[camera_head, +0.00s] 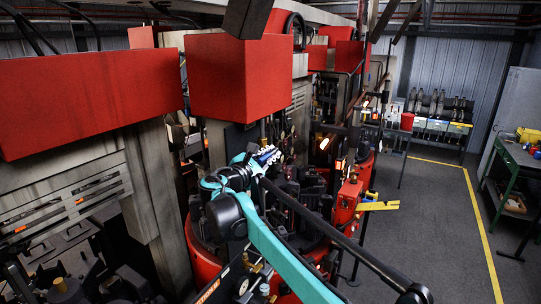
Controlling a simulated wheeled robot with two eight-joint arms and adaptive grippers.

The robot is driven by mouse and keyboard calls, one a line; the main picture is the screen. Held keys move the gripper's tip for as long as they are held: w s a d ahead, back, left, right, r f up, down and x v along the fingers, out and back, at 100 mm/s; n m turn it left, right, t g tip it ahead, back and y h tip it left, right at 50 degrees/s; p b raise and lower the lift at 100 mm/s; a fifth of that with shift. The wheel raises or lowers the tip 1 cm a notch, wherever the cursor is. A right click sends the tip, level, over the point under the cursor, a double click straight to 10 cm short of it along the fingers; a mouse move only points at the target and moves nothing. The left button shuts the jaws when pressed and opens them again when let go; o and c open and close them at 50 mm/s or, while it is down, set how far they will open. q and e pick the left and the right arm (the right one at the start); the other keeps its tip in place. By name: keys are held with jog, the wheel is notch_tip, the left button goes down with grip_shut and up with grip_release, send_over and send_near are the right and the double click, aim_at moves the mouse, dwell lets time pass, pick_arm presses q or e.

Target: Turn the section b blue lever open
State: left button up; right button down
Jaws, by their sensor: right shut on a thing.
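My right arm comes up from the bottom of the picture. Its teal and black wrist reaches in at the red machine, just below the hanging red box. My right gripper (258,160) is small in the picture and is shut. A small blue part, seemingly the blue lever (270,153), shows at its fingertips, and the gripper is closed on it. The lever's pivot and exact angle are hidden by the gripper and too small to read. My left gripper is not in view.
The red machine's round base (205,255) and dark fittings crowd the space around my wrist. A large red box (238,78) hangs close above. A yellow bracket (378,206) sticks out to the right. The grey floor (430,220) beyond is open, with a green workbench (515,165) at far right.

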jog(key=shift+w+d+r+g+y+p, duration=0.1)
jog(key=shift+r+g+y+p, duration=0.5)
jog(key=shift+g+p, duration=0.95)
jog(key=shift+r+g+y+p, duration=0.4)
jog(key=shift+g+y+p, duration=0.35)
jog(key=shift+p, duration=1.65)
jog(key=shift+w+g+y+p, duration=0.1)
jog(key=shift+g+y+p, duration=0.5)
jog(key=shift+p, duration=0.65)
jog(key=shift+f, duration=0.1)
jog(key=c, duration=1.6)
grip_release()
jog(key=shift+o, duration=0.2)
jog(key=v, duration=1.2)
jog(key=shift+w, duration=0.1)
jog(key=shift+c, duration=0.2)
